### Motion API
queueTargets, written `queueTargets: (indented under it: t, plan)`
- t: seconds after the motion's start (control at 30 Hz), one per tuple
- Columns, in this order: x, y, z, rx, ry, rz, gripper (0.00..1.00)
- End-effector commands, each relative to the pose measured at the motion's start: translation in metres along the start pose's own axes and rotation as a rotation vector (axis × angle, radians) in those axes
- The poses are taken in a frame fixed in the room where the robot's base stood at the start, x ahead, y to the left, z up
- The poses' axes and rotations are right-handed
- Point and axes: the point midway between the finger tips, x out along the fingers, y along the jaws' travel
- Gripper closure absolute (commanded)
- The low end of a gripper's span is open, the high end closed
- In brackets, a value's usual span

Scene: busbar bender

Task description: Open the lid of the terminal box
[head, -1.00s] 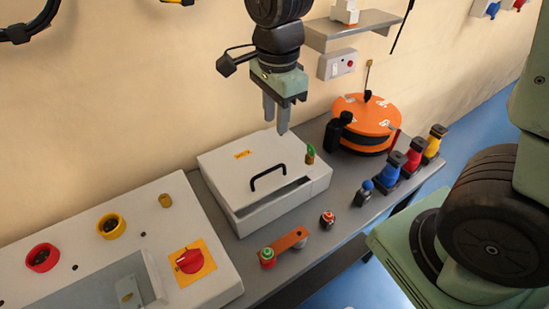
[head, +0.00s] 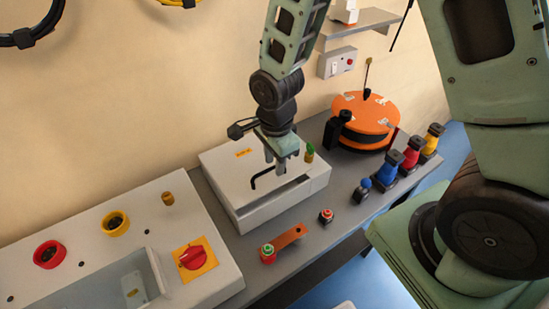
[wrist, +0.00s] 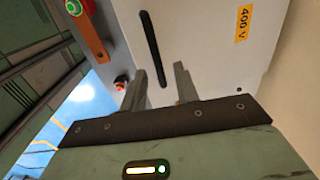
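The terminal box is the light grey box (head: 290,203) in the middle of the bench. Its lid (head: 225,165) looks shut, with a yellow label on it reading 400 V in the wrist view (wrist: 243,25). A black bar handle (head: 256,181) stands on the lid, partly hidden by my gripper in the head view; it shows whole in the wrist view (wrist: 150,48). My gripper (head: 275,163) points down over the lid, close to the handle. Its two fingers (wrist: 160,78) are apart with nothing between them. I cannot tell the exact height above the handle.
A brass fitting with a green top (head: 309,153) is at the lid's right edge. An orange reel (head: 367,115) stands behind right. An orange-brown bar (head: 287,236) with red and green buttons lies in front. A control panel (head: 215,284) with a red knob is at left.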

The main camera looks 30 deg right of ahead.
Motion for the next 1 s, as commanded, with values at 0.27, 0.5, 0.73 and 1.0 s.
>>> queueTargets:
  t: [0.27, 0.5, 0.73, 1.0]
  plan:
    - [0.000, 0.000, 0.000, 0.000, 0.000, 0.000, 1.00]
    - [-0.003, -0.001, 0.000, 0.001, 0.000, 0.006, 1.00]
    - [-0.022, -0.010, 0.001, 0.002, -0.002, 0.073, 1.00]
    - [-0.058, -0.037, 0.001, 0.000, -0.001, 0.128, 1.00]
